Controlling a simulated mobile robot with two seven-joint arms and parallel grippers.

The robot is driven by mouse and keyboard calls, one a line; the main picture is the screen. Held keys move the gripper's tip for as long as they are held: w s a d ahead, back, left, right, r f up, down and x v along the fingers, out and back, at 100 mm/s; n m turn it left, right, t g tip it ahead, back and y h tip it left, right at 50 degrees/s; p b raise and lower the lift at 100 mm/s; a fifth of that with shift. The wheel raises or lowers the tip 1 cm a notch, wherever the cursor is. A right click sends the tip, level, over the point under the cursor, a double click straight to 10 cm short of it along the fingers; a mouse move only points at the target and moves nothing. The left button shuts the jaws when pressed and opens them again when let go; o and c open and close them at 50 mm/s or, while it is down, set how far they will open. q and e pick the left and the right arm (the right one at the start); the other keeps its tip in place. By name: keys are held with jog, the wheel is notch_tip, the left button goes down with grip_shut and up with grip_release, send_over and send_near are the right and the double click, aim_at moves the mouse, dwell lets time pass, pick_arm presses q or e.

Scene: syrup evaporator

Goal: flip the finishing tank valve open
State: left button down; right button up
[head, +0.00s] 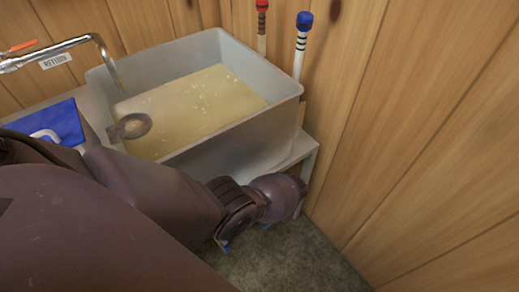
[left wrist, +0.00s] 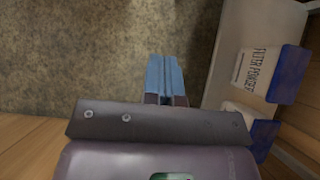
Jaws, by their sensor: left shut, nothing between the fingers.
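A grey tank (head: 178,147) of pale amber liquid stands on a light stand in the head view. A metal pipe (head: 60,47) with an orange-red lever (head: 20,46) curves over its left side. I cannot tell whether this lever is the finishing tank valve; no other valve shows clearly. My left arm reaches across the tank's front, and its far end is low by the tank's right front corner. My left gripper (left wrist: 165,78) is shut and empty in the left wrist view, above the speckled floor, with blue fingers together. My right gripper is out of view.
Wood-plank walls close in behind and right. Two upright rods, red-topped (head: 262,22) and blue-topped (head: 301,45), stand behind the tank. A round-headed metal tool (head: 131,126) hangs at its left side. A pale labelled surface (left wrist: 256,55) and blue pieces (left wrist: 290,75) lie right of my fingers.

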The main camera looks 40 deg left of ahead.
pick_arm(q)
jog(key=shift+w+d+r+b, duration=0.1)
jog(key=shift+w+d+b, duration=0.1)
jog(key=shift+w, duration=0.45)
jog(key=shift+w+d+b, duration=0.15)
jog(key=shift+w+d, duration=0.05)
jog(key=shift+w, duration=0.4)
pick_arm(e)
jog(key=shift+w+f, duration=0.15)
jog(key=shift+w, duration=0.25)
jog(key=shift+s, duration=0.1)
pick_arm(q)
jog(key=shift+s, duration=0.1)
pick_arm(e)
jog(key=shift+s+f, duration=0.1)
